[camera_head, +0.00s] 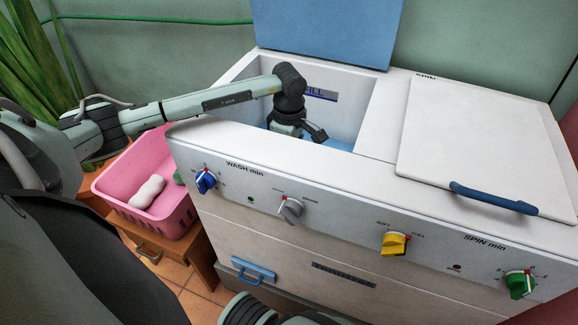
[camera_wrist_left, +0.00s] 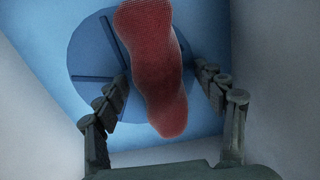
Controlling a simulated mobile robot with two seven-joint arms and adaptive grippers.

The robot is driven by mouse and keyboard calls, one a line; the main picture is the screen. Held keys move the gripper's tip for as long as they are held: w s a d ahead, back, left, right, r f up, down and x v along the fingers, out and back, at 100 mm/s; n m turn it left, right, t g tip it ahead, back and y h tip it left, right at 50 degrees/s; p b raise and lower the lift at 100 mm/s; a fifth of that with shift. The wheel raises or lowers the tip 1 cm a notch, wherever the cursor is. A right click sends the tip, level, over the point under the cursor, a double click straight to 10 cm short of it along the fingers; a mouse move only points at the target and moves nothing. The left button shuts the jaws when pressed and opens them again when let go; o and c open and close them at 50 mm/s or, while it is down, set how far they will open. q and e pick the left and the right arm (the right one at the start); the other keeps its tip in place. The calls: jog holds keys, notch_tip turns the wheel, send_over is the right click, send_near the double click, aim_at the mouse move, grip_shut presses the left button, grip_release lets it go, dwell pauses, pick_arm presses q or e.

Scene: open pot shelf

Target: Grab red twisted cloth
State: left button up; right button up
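The red twisted cloth (camera_wrist_left: 156,75) lies in the washer's wash tub, over a round blue ribbed disc (camera_wrist_left: 88,60) on the tub floor, in the left wrist view. It runs from the top of the picture down between my fingers. My left gripper (camera_wrist_left: 158,92) is open, with one finger on each side of the cloth and visible gaps to both. In the head view the left gripper (camera_head: 300,132) reaches down into the wash tub (camera_head: 345,112), and the cloth is hidden there. My right gripper is not in view; only part of my right arm shows at the bottom.
The tub's blue lid (camera_head: 325,30) stands open at the back. The spin lid (camera_head: 480,140) on the right is closed. The front panel has several knobs, one yellow (camera_head: 395,244). A pink basket (camera_head: 150,185) with a white bundle stands on a wooden cabinet (camera_head: 175,250) at left.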

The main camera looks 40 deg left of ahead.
pick_arm(q)
jog(key=c, duration=1.2)
jog(key=shift+c, duration=0.2)
